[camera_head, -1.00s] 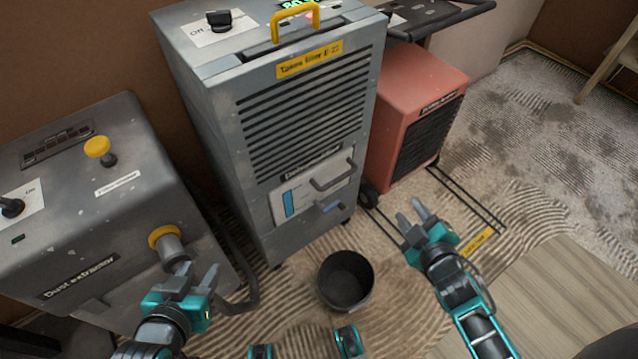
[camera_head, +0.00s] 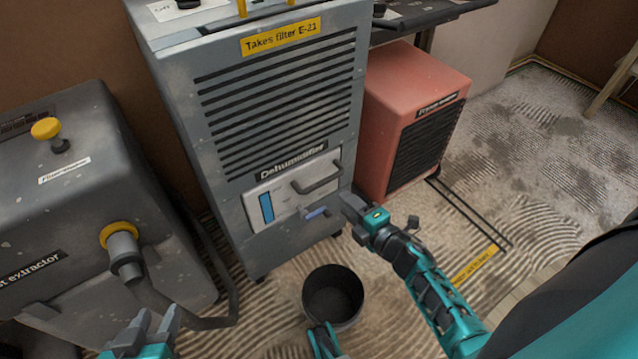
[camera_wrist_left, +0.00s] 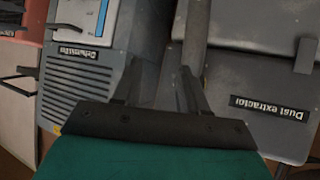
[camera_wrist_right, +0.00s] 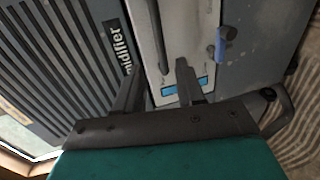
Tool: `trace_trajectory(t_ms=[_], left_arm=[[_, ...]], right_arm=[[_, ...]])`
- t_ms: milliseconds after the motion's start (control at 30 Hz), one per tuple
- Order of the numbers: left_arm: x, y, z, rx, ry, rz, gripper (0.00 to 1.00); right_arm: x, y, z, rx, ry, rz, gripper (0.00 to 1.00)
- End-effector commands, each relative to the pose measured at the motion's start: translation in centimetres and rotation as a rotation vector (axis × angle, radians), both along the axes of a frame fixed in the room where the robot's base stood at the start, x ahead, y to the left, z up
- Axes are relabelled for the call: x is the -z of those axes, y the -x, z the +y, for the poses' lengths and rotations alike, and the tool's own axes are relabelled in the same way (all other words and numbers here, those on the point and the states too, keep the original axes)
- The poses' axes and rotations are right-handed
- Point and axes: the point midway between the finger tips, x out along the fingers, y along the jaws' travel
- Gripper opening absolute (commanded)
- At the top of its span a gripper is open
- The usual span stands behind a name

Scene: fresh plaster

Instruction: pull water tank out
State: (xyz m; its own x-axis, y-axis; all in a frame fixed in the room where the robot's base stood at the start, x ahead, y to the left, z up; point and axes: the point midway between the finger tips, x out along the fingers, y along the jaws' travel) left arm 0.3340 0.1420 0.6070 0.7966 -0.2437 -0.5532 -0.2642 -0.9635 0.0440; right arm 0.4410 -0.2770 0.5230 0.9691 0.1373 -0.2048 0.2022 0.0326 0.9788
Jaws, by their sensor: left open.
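The water tank (camera_head: 283,191) is a pale panel with a blue level window, low in the front of the grey dehumidifier (camera_head: 270,110). It sits flush there, with a dark bar handle (camera_head: 318,180) and a blue lever (camera_head: 316,212) below it. My right gripper (camera_head: 352,206) is just right of the handle and lever, apart from them. In the right wrist view its open, empty fingers (camera_wrist_right: 157,80) point at the tank (camera_wrist_right: 176,28); the lever (camera_wrist_right: 225,36) is to their right. My left gripper (camera_head: 155,325) is open and empty at the lower left; the left wrist view shows its fingers (camera_wrist_left: 160,85).
A black bucket (camera_head: 333,310) stands on the floor in front of the dehumidifier. The dust extractor (camera_head: 75,190) with its hose port is at the left. A red heater-like machine (camera_head: 400,110) stands at the right.

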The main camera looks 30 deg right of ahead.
Motion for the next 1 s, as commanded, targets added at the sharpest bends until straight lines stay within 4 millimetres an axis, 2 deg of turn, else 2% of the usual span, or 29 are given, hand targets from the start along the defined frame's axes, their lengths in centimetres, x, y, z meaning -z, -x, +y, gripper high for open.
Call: trace_trajectory(t_ms=[133, 300, 500, 700, 1000], left_arm=[[1.1, 0.0, -0.1, 0.004, 0.000, 0.009, 0.43], [1.5, 0.0, -0.5, 0.013, 0.006, 0.005, 0.43], [2.0, -0.1, -1.0, 0.022, 0.012, 0.007, 0.43], [1.8, -0.4, -1.2, 0.023, 0.017, 0.004, 0.43], [1.6, -0.5, -1.2, 0.022, 0.019, 0.000, 0.43]], right_arm=[[0.8, -3.0, 0.4, 0.001, 0.000, -0.004, 0.39], [1.5, -6.5, 0.9, 0.001, -0.002, -0.003, 0.39], [2.2, -9.5, 1.3, 0.002, -0.003, -0.001, 0.39], [2.3, -10.9, 1.5, 0.001, -0.002, 0.000, 0.39], [2.3, -11.1, 1.5, 0.001, -0.002, 0.000, 0.39]])
